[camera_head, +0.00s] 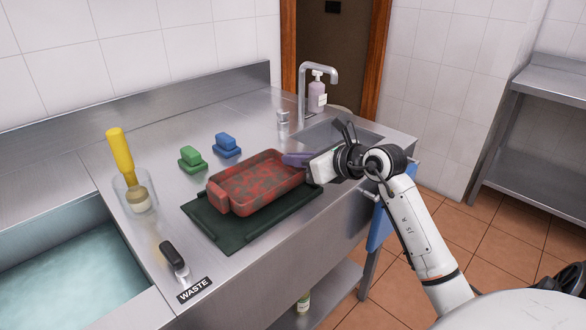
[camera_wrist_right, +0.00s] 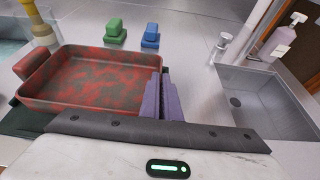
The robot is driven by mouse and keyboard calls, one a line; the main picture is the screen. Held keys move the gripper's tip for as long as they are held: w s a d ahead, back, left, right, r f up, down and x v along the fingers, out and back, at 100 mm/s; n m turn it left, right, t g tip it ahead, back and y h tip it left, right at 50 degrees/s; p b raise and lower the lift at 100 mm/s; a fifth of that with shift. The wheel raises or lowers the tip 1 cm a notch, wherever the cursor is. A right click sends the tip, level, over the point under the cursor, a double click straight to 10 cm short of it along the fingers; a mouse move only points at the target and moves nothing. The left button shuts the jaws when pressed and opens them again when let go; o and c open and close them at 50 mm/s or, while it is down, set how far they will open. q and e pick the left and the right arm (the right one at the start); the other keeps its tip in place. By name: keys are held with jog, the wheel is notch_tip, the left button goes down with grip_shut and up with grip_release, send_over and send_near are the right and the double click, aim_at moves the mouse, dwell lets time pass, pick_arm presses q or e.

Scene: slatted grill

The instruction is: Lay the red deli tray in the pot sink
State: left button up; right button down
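The red deli tray (camera_head: 258,184), mottled with dark stains, lies level on a dark green mat (camera_head: 205,221) on the steel counter. It has a block handle at its left end. My right gripper (camera_head: 298,160) is at the tray's right end. In the right wrist view its purple fingers (camera_wrist_right: 162,97) are close together at the tray's right wall and look shut on it; they hide the grasped part. The tray also fills the left of that view (camera_wrist_right: 90,82). A large sink with bluish water (camera_head: 70,262), likely the pot sink, is at the left. My left gripper is not in view.
A jar with a yellow-handled brush (camera_head: 122,155), a dark-handled scraper (camera_head: 172,256) and a WASTE label (camera_head: 194,290) lie between sink and mat. Green (camera_head: 192,160) and blue (camera_head: 227,146) sponges sit behind the tray. A smaller, empty basin (camera_wrist_right: 262,100) is at the right.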

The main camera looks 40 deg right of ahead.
jog(key=shift+f, duration=1.2)
jog(key=shift+f, duration=0.2)
jog(key=c, duration=2)
grip_release()
